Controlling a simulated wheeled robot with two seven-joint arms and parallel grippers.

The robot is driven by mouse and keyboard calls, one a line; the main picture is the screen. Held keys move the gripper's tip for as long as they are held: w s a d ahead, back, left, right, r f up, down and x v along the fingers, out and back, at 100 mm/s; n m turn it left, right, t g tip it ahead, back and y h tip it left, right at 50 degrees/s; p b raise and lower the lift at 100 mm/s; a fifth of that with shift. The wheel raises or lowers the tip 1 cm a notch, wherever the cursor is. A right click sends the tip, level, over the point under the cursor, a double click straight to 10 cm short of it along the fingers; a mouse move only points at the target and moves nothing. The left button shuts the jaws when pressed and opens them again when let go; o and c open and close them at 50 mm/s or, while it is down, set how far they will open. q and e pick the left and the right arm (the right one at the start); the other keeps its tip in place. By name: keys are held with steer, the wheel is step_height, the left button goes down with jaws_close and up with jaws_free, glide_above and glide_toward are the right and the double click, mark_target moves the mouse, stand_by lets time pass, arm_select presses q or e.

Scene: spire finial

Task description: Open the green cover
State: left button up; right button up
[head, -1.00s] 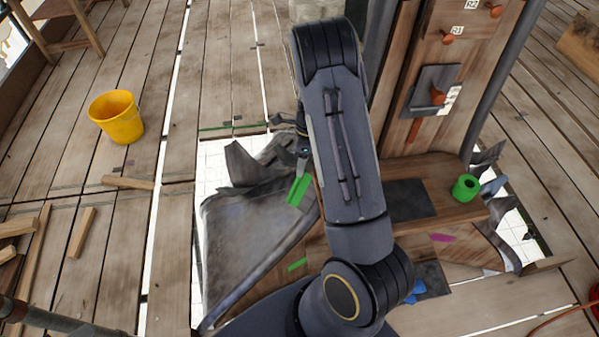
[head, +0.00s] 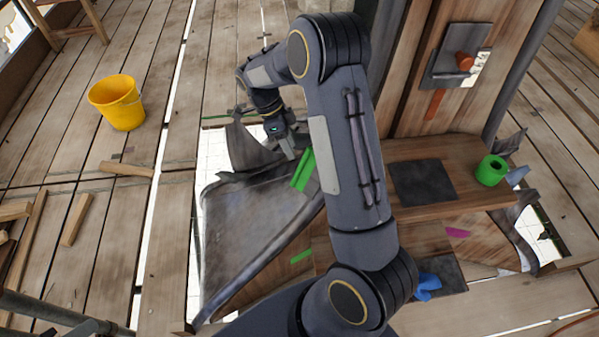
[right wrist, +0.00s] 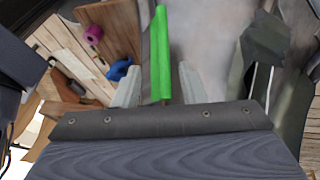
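A bright green strip (head: 303,170) stands at the edge of a grey, bent sheet (head: 245,235) in the head view. I cannot tell whether this strip is the whole green cover or a part of it. My right gripper (head: 287,150) is just beside its upper left end. In the right wrist view, the green strip (right wrist: 160,55) lies lengthwise between the two pale fingers of my right gripper (right wrist: 160,84), with gaps showing on both sides. The gripper is open. My right arm hides part of the middle. My left gripper is not in view.
A wooden post with a red knob (head: 464,61) rises behind a step holding a green roll (head: 491,170). A smaller green strip (head: 301,256) lies lower down, and a blue item (head: 427,284) at the right. A yellow bucket (head: 117,103) stands left on open planks.

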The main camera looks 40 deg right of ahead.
mark_target(309, 174)
steer(key=x, duration=0.7)
steer(key=shift+d+f, duration=0.25)
steer(key=shift+h, duration=0.3)
jaws_close()
